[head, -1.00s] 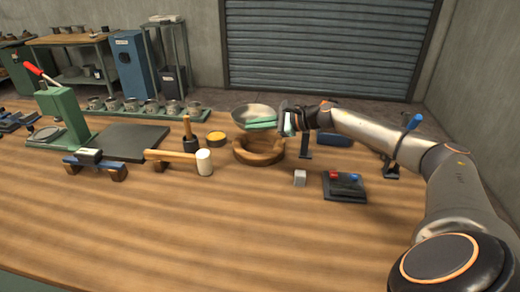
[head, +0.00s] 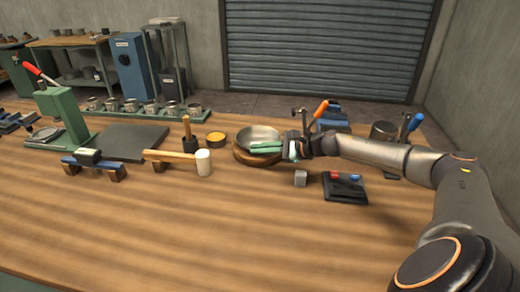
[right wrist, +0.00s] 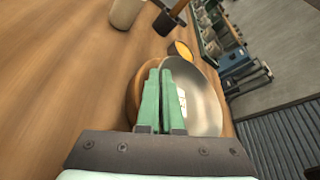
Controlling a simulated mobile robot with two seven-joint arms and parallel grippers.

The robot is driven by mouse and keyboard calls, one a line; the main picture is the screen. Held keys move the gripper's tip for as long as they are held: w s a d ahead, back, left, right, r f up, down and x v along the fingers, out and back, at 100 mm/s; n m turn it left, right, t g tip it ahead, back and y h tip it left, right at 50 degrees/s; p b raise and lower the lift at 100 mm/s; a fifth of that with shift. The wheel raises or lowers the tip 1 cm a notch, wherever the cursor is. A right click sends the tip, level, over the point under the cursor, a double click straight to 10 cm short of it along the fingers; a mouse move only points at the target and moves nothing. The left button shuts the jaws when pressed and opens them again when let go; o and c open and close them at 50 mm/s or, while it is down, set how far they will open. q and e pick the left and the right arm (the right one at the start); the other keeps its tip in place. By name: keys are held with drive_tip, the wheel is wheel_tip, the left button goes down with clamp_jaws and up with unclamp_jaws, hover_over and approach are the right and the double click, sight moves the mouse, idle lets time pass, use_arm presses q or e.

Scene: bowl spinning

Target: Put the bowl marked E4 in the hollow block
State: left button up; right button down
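The metal bowl (head: 258,133) sits at the hollow block, a round wooden ring (head: 240,155), with its rim above the wood. In the right wrist view the bowl (right wrist: 205,95) shows a white label inside; its mark is too small to read. The wooden block (right wrist: 132,95) shows beside and under it there. My right gripper (head: 266,147) is shut on the bowl's near rim, its green fingers (right wrist: 160,90) close together with the rim between them. Whether the bowl's bottom touches the hollow is hidden. My left gripper is not in view.
A yellow-topped round tin (head: 216,139) and a mallet (head: 185,156) stand to the left. The front of the table is clear.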

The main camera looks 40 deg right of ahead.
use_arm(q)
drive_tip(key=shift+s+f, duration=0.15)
use_arm(e)
drive_tip(key=c, duration=1.3)
unclamp_jaws()
drive_tip(key=shift+c, duration=0.2)
drive_tip(key=shift+r+p, duration=0.15)
drive_tip(key=shift+p, duration=0.25)
drive_tip(key=v, duration=0.1)
drive_tip(key=b+v, duration=0.2)
drive_tip(key=shift+s+d+f, duration=0.15)
drive_tip(key=shift+s+f, duration=0.1)
drive_tip(key=shift+s+d+r, duration=0.1)
drive_tip(key=shift+s+d, duration=0.05)
drive_tip(key=shift+s, duration=0.2)
drive_tip(key=shift+s+d+r+b, duration=0.3)
drive_tip(key=shift+s+b, duration=0.25)
drive_tip(key=shift+s, duration=0.05)
drive_tip(key=shift+s+d+r, duration=0.15)
drive_tip(key=shift+s+r, duration=0.05)
drive_tip(key=shift+s, duration=0.05)
drive_tip(key=v, duration=0.4)
drive_tip(key=shift+r+b, duration=0.15)
drive_tip(key=shift+b, duration=0.15)
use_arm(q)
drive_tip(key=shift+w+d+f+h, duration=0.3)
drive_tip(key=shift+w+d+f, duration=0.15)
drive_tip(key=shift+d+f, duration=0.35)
use_arm(e)
drive_tip(key=shift+v, duration=0.85)
